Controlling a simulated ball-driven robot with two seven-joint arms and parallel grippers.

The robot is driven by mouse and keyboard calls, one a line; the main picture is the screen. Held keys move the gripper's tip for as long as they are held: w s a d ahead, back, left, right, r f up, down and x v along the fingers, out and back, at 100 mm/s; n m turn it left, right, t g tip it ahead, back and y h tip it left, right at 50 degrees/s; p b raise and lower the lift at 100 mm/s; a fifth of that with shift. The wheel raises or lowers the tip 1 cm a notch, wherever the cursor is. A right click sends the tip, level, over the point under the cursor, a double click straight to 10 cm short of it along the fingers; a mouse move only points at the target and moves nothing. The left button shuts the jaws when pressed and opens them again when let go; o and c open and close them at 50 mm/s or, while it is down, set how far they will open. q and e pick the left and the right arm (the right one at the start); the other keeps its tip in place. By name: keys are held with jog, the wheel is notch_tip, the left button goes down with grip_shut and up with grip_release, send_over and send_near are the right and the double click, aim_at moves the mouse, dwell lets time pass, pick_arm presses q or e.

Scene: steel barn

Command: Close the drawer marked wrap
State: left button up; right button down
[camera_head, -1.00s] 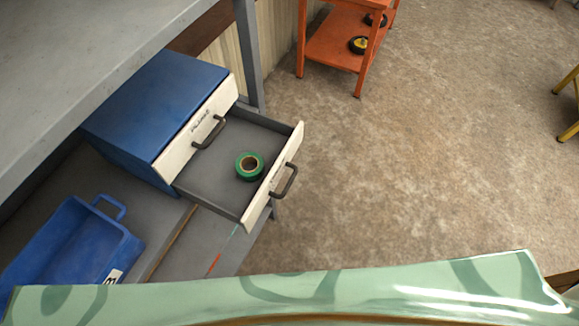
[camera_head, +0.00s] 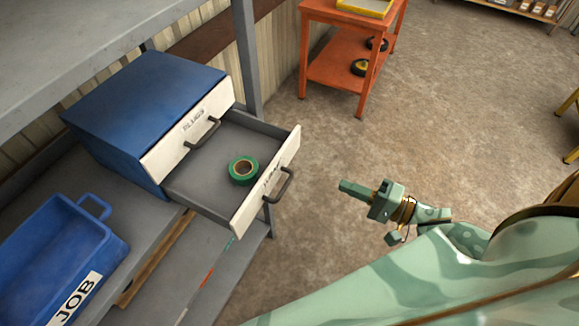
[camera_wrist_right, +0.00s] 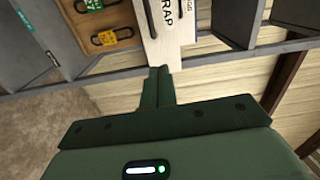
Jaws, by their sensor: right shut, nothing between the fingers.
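The blue cabinet (camera_head: 140,110) stands on a grey shelf, its upper drawer (camera_head: 190,125) shut. The lower drawer (camera_head: 205,185) is pulled well out. Its white front (camera_head: 249,208) carries a dark handle (camera_head: 281,187). In the right wrist view the drawer front (camera_wrist_right: 164,42) shows the word WRAP. A roll of green tape (camera_head: 236,178) lies in this drawer. My right gripper (camera_head: 345,188) is shut and empty, to the right of the drawer front and apart from it in the head view. Its shut fingers also show in the right wrist view (camera_wrist_right: 159,73). My left gripper is out of view.
A blue bin (camera_head: 100,250) marked JOB sits on the shelf at the left. A grey post (camera_head: 247,60) stands behind the drawer. An orange cart (camera_head: 345,70) is at the back. Padlocks (camera_wrist_right: 108,37) show in the right wrist view. The floor right of the drawer is clear.

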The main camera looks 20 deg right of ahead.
send_near(285, 161)
jog(key=x, duration=0.6)
jog(key=shift+w+a, duration=0.25)
jog(key=shift+w, duration=0.05)
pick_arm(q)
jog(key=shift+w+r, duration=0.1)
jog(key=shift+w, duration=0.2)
pick_arm(e)
jog(key=shift+w+r, duration=0.1)
